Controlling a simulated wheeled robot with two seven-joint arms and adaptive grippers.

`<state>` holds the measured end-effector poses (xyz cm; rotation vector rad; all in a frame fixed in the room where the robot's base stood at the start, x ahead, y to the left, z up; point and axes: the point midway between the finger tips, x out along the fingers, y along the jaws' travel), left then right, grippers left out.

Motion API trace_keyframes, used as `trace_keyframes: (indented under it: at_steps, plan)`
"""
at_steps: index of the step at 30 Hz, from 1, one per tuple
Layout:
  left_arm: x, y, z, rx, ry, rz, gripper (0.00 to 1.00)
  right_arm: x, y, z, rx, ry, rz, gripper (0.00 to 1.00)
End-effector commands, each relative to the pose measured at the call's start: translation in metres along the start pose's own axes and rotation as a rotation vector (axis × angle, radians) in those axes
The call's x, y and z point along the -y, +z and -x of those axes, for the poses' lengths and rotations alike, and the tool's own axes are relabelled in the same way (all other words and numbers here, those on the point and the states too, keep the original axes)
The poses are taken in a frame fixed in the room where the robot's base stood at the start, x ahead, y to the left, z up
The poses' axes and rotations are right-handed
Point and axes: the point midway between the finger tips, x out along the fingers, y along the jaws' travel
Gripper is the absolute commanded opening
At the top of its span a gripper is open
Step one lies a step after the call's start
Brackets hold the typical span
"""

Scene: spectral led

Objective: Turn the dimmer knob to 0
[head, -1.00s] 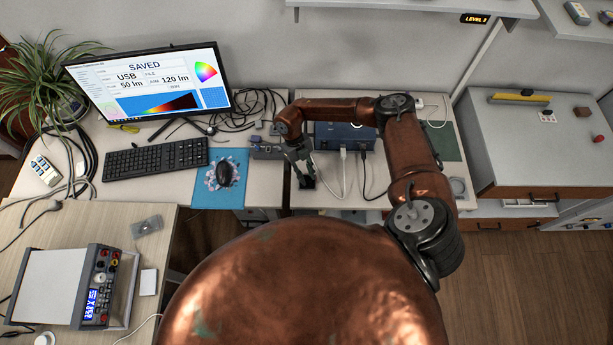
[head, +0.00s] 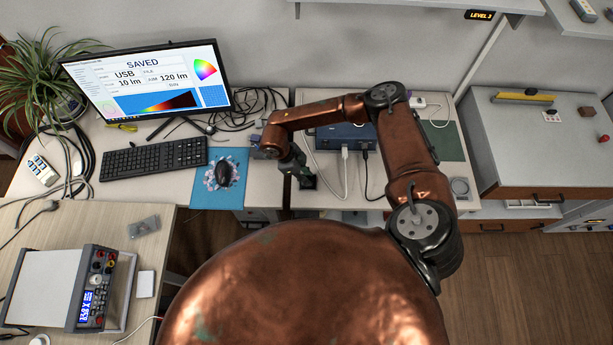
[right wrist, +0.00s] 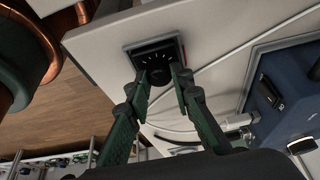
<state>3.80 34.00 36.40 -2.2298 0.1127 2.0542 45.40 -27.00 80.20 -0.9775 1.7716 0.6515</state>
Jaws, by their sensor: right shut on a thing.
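The dimmer is a small dark square box with pale dial marks (right wrist: 155,48) in the right wrist view. In the head view its dark box (head: 307,183) lies on the table near the front edge. My right gripper (right wrist: 162,75) has its two green-sided fingers around the black knob (right wrist: 159,77), shut on it. The fingers hide part of the knob, and I cannot read its exact angle. In the head view the gripper (head: 303,176) points down at the dimmer. My left gripper is not in view.
The monitor (head: 150,78) reads SAVED, USB 10 lm, AIM 120 lm. A blue box (head: 340,132) with cables stands behind the dimmer. A white cable (right wrist: 225,57) runs close to the dimmer. A mouse (head: 224,174) lies on a blue pad to the left.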

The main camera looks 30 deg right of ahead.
Motion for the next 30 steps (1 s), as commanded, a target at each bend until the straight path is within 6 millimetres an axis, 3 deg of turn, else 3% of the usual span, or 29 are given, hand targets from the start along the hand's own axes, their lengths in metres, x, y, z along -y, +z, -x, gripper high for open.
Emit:
trace_keyframes:
  at_steps: [12, 29, 30]
  plan:
    - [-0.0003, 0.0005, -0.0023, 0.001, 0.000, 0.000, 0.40, -0.0005, 0.0001, 0.0005, 0.001, -0.077, 0.181, 0.00]
    - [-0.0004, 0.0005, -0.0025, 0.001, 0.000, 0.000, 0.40, -0.0010, 0.0002, 0.0005, 0.001, -0.087, 0.209, 0.00]
    - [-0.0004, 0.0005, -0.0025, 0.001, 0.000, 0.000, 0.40, -0.0010, 0.0002, 0.0005, 0.001, -0.087, 0.209, 0.22]
